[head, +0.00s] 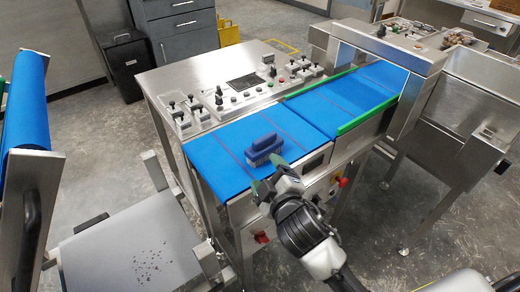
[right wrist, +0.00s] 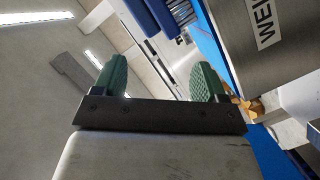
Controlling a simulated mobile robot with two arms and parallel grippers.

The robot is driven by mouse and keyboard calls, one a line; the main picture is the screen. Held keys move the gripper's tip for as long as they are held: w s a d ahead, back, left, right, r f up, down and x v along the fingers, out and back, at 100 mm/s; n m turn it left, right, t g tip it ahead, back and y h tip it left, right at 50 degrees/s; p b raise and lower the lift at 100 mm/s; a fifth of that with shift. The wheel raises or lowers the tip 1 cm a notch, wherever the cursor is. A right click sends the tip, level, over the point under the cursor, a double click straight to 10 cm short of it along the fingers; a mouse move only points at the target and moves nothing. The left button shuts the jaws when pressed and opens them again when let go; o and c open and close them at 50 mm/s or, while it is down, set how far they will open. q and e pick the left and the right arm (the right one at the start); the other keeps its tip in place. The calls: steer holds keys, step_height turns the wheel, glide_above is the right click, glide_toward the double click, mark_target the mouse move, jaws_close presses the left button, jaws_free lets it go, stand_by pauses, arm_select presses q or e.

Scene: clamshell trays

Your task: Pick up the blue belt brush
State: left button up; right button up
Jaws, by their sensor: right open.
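The blue belt brush (head: 264,148) lies on the blue belt (head: 222,170) near the belt's front end, bristles down and handle up. My right gripper (head: 264,174) is just in front of the brush, at the belt's near edge. Its green-padded fingers are apart with nothing between them. In the right wrist view the open fingers (right wrist: 160,78) show, and part of the brush (right wrist: 182,12) with its bristles is at the top edge, beyond the fingertips. The brush is apart from the fingers. My left gripper is not seen.
A control panel (head: 240,88) with knobs and buttons stands behind the belt. A green rail (head: 368,115) borders the farther belt section. A red button (head: 342,182) is on the machine's front side. A grey tray-like surface (head: 125,245) is at lower left. The belt around the brush is clear.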

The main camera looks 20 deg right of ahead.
steer(key=w+a+r+n+t+y, duration=0.2)
steer(key=w+a+r+n+y, duration=0.2)
steer(key=a+r+n+y, duration=1)
steer(key=a+f+n+g+y, duration=0.1)
steer(key=a+n+g+y, duration=0.3)
steer(key=n+g, duration=0.85)
steer(key=n+g+h, duration=0.6)
steer(key=n+h, duration=1.3)
steer(key=n, duration=0.2)
glide_toward(264, 147)
steer(key=shift+w+f, duration=0.45)
steer(key=shift+w, duration=0.25)
steer(key=shift+d+f, duration=0.2)
steer(key=shift+f, duration=0.1)
step_height(264, 147, down, 4)
steer(key=shift+f+p, duration=0.25)
steer(key=shift+p, duration=0.1)
steer(key=shift+s+f+p, duration=0.1)
steer(key=shift+f+p, duration=0.5)
steer(key=shift+f, duration=2.15)
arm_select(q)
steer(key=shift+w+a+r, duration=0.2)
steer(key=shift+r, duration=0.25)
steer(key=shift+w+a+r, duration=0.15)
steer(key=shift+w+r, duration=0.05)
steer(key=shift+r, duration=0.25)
